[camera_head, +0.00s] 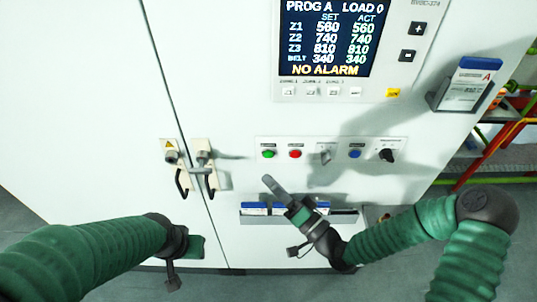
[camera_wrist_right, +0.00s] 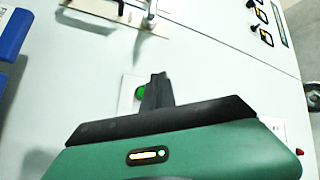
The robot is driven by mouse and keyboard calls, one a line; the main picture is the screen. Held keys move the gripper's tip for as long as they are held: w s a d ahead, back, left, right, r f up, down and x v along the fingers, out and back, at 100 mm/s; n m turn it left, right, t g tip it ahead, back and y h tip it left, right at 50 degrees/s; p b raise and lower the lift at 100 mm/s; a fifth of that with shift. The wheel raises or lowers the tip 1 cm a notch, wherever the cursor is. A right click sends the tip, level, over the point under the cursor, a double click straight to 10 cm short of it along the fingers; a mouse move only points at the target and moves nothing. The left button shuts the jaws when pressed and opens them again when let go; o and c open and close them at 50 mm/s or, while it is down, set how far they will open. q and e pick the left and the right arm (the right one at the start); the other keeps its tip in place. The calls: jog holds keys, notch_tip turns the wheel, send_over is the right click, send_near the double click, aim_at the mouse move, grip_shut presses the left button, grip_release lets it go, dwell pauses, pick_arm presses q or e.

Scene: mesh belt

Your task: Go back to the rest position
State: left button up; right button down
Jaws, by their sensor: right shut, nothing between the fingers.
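My right gripper (camera_head: 268,181) is shut and empty. Its dark fingers point up and left in front of the white cabinet, just below the green button (camera_head: 268,154) and red button (camera_head: 295,154). In the right wrist view its closed fingers (camera_wrist_right: 158,80) partly cover the green button (camera_wrist_right: 141,92). Whether they touch the panel cannot be told. My left gripper (camera_head: 196,247) is at the lower left, in front of the cabinet below the door handles. Its fingers are not clear to see.
The door handles (camera_head: 210,180) stick out left of my right gripper. A shallow holder (camera_head: 345,217) with blue-edged items lies close behind it. The display (camera_head: 328,38) reads NO ALARM. A card holder (camera_head: 437,100) is at upper right. A coloured rack (camera_head: 500,150) stands at far right.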

dwell(0.5)
jog(key=s+d+f+n+g+h+b, duration=0.1)
jog(key=d+f+n+g+h+b, duration=0.2)
jog(key=f, duration=0.7)
jog(key=s+d+f+n+g+h+b, duration=0.15)
jog(key=d+f+g+h, duration=0.3)
jog(key=f, duration=0.45)
jog(key=s+d+m+g+h+b, duration=0.1)
jog(key=s+d+g+h+b, duration=0.3)
jog(key=s+d+h, duration=0.3)
jog(key=s+d, duration=0.4)
jog(key=s, duration=0.1)
jog(key=shift+d+r+m+g, duration=0.25)
jog(key=shift+r+m+g, duration=0.05)
jog(key=shift+m+g, duration=0.05)
jog(key=shift+s+a+r, duration=0.1)
jog(key=shift+s+a, duration=0.05)
jog(key=shift+s, duration=0.05)
